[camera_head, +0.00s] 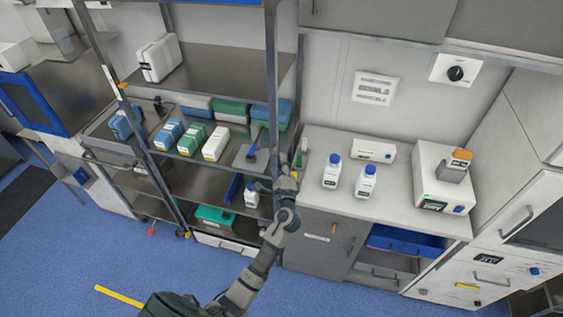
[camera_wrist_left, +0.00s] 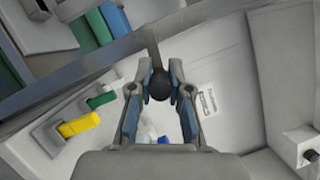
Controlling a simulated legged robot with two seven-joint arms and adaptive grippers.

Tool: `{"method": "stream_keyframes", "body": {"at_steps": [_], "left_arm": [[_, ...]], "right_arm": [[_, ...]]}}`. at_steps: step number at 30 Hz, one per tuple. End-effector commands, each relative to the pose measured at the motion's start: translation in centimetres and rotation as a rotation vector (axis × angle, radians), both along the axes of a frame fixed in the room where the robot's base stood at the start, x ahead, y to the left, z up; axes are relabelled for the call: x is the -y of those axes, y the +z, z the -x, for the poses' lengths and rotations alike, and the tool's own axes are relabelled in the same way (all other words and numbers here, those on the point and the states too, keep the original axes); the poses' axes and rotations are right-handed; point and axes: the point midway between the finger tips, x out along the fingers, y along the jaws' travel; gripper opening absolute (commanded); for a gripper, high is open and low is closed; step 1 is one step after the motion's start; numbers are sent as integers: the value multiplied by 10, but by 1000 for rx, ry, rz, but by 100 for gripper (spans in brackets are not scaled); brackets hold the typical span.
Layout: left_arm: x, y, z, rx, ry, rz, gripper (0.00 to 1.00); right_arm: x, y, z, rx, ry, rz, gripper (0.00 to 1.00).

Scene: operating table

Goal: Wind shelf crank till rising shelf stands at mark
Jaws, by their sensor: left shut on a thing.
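My left gripper (camera_head: 286,181) is at the right front post of the metal shelf rack. In the left wrist view its fingers (camera_wrist_left: 160,88) are closed around a round black knob (camera_wrist_left: 160,80) on a thin grey crank arm (camera_wrist_left: 152,42). The crank is hard to make out in the head view. A rack shelf (camera_head: 177,163) carries blue, green and white boxes; I cannot tell for sure that it is the rising shelf. Small orange and white markings (camera_head: 122,86) show on the left front post. My right gripper is not in view.
An upper shelf (camera_head: 215,72) holds a white container (camera_head: 158,58). Right of the rack, a counter (camera_head: 398,205) carries two white bottles (camera_head: 331,172) and a white device (camera_head: 432,178). Lower shelves hold a bottle and a green box (camera_head: 214,217). Blue floor (camera_head: 60,265) is open in front.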

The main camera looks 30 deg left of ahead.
Motion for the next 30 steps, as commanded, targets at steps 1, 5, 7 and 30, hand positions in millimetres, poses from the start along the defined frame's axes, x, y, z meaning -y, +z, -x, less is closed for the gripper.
{"method": "stream_keyframes", "body": {"at_steps": [1, 5, 7, 30], "left_arm": [[-1, 7, 1, 15, 4, 41, 0], [-1, 12, 1, 38, 5, 143, 0], [-1, 14, 1, 50, 5, 192, 0], [-4, 17, 1, 94, 7, 385, 0]], "right_arm": [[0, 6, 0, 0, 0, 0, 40], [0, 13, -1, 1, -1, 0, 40], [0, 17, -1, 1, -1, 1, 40], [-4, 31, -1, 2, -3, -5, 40]]}}
